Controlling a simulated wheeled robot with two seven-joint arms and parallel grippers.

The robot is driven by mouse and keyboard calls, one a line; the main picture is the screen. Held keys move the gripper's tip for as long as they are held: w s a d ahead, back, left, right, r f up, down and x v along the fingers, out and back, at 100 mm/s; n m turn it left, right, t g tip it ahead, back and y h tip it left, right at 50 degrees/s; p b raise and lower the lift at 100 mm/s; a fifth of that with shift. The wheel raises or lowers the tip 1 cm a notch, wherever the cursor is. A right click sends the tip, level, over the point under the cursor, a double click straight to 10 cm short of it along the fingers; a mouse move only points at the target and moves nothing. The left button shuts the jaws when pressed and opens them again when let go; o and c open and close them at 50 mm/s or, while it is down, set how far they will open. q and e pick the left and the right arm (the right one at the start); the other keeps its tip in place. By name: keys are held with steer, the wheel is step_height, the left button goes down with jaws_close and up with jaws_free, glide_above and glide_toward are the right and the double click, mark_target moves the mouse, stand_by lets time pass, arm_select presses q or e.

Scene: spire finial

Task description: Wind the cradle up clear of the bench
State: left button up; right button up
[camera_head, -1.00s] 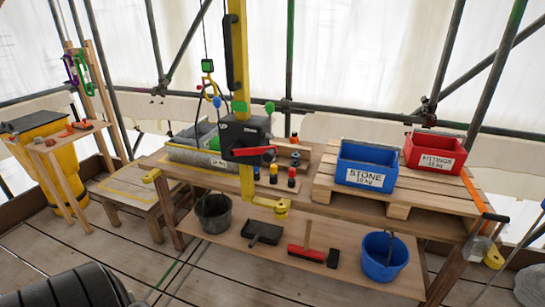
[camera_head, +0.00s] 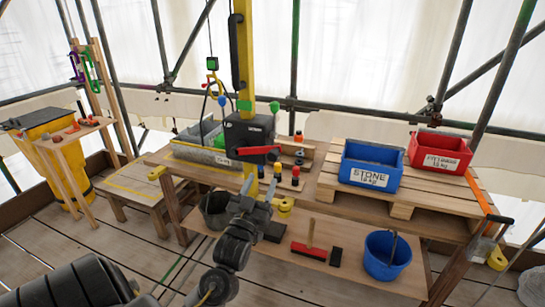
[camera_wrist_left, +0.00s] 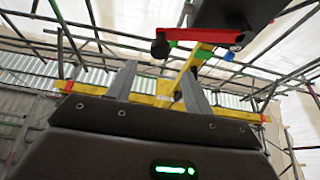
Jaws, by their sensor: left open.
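A black winch box (camera_head: 248,136) is fixed on a yellow mast (camera_head: 245,60), with a red crank arm (camera_head: 257,150) across its front. A grey cradle (camera_head: 190,153) rests on the back left of the bench (camera_head: 225,177), with dark slings rising from it. A hook block (camera_head: 212,64) hangs above it on a cable. My left gripper (camera_head: 262,187) is below the crank, pointing up, open and empty. In the left wrist view, the crank (camera_wrist_left: 205,35) and its dark knob (camera_wrist_left: 160,47) show beyond the open fingers, apart from them. My right gripper is not in view.
A blue STONE bin (camera_head: 370,165) and a red fittings bin (camera_head: 438,155) stand on a pallet at the right. Several small coloured pegs stand beside the mast. A blue bucket (camera_head: 387,256) and a red brush (camera_head: 308,251) are on the lower shelf. Scaffold poles surround the bench.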

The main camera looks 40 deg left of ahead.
mark_target(271, 159)
arm_select(q)
steer(key=p+x, duration=0.3)
steer(key=x, duration=0.6)
steer(key=shift+w+a+r, duration=0.1)
steer(key=shift+w, duration=0.1)
steer(key=shift+w+a+r+p, duration=0.15)
steer(key=shift+w+p, duration=0.15)
steer(key=shift+w, duration=0.25)
steer(key=shift+c, duration=0.4)
jaws_close()
